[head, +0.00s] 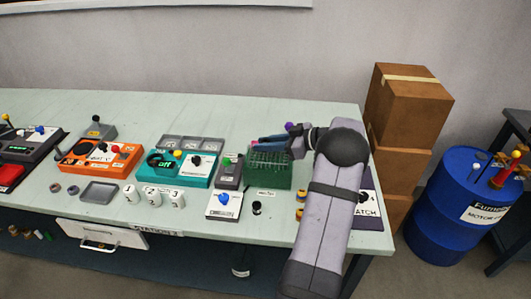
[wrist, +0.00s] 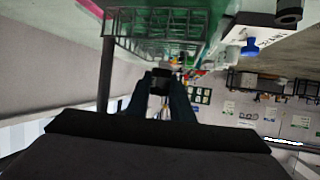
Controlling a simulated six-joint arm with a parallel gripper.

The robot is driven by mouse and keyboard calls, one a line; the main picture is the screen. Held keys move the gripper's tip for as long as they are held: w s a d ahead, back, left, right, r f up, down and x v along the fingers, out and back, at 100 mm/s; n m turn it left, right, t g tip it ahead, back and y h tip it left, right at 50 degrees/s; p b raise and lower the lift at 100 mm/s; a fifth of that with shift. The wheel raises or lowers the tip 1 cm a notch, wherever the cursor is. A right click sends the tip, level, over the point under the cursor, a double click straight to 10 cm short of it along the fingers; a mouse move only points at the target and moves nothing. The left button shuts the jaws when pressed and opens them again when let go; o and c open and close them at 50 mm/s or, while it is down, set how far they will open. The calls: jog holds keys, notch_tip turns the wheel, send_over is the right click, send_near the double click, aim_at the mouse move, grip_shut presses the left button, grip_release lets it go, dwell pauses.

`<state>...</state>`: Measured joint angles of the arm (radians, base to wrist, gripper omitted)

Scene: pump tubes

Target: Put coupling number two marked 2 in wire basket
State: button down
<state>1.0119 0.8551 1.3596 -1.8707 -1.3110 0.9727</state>
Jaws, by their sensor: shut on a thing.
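Three white cylindrical pieces stand in a row on the bench in the head view, marked 1 (head: 130,194), 2 (head: 151,196) and 3 (head: 176,198). The green wire basket (head: 269,174) stands to their right. My gripper (head: 257,141) is over the back of the basket, its dark blue fingers pointing left. In the wrist view, my gripper (wrist: 165,82) is shut on a small grey piece (wrist: 162,73), close to the basket's wire side (wrist: 150,25). The held piece is mostly hidden by the fingers; I cannot read any mark on it.
A teal device (head: 184,172) and a grey tray (head: 98,192) are left of the basket. A white box with a blue knob (head: 223,204) and a small black piece (head: 257,208) stand in front. Cardboard boxes (head: 405,105) and a blue drum (head: 450,215) stand beyond the right edge.

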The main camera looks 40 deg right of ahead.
aim_at(267, 159)
jog(key=shift+f, duration=1.8)
jog(key=shift+f, duration=0.15)
jog(key=c, duration=1.8)
grip_release()
jog(key=shift+s+d+r, duration=0.15)
jog(key=shift+s+r, duration=0.05)
jog(key=b+v, duration=0.1)
jog(key=v, duration=1)
jog(key=shift+s+d+r, duration=0.1)
jog(key=shift+s+r, duration=0.1)
jog(key=shift+s, duration=0.05)
